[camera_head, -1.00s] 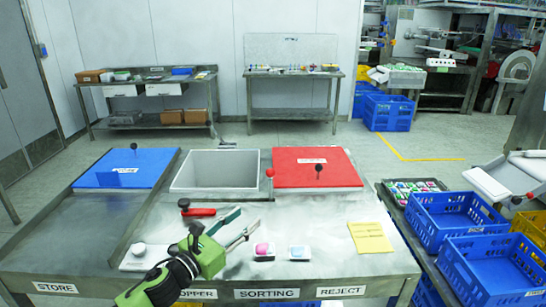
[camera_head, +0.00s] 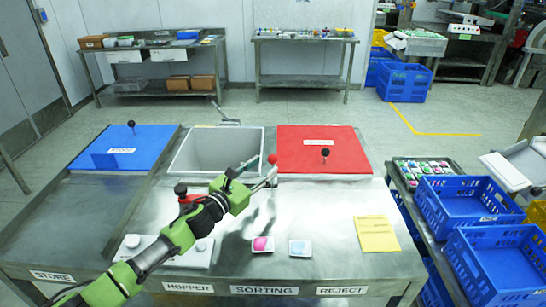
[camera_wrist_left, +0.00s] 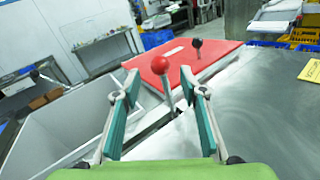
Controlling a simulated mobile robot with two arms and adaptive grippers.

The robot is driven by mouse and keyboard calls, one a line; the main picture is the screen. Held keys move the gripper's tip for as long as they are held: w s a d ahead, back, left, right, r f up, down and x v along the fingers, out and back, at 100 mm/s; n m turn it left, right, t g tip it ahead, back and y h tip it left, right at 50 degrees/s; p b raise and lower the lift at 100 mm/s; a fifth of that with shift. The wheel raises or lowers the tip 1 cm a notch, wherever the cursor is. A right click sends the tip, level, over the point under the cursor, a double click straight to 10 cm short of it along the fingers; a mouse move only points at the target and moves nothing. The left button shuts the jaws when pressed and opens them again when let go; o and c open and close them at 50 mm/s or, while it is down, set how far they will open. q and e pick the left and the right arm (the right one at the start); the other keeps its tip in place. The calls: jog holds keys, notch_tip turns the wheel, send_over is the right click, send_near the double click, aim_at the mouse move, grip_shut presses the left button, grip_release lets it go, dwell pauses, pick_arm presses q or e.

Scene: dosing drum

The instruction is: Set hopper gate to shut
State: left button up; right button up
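A lever with a red ball knob (camera_head: 272,158) stands at the right edge of the open grey hopper (camera_head: 188,150), beside the red lid (camera_head: 345,148). My left gripper (camera_head: 256,172) is open, its teal-padded fingers pointing at this lever. In the left wrist view, the red ball (camera_wrist_left: 160,65) and its tilted rod show between the two open fingers, with gaps on both sides. Whether the fingers reach around the rod in depth is hard to tell. My right gripper is not in view.
A blue lid (camera_head: 125,150) with a black knob lies left of the hopper. A red handle (camera_head: 181,190) is partly hidden by my left arm. A pink-marked tile (camera_head: 262,245), a blue-marked tile (camera_head: 300,248) and a yellow sheet (camera_head: 376,234) lie on the table front.

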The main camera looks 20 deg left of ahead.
aim_at(269, 161)
pick_arm(q)
jog(key=shift+x, duration=2.95)
jog(key=shift+r, duration=0.1)
grip_shut()
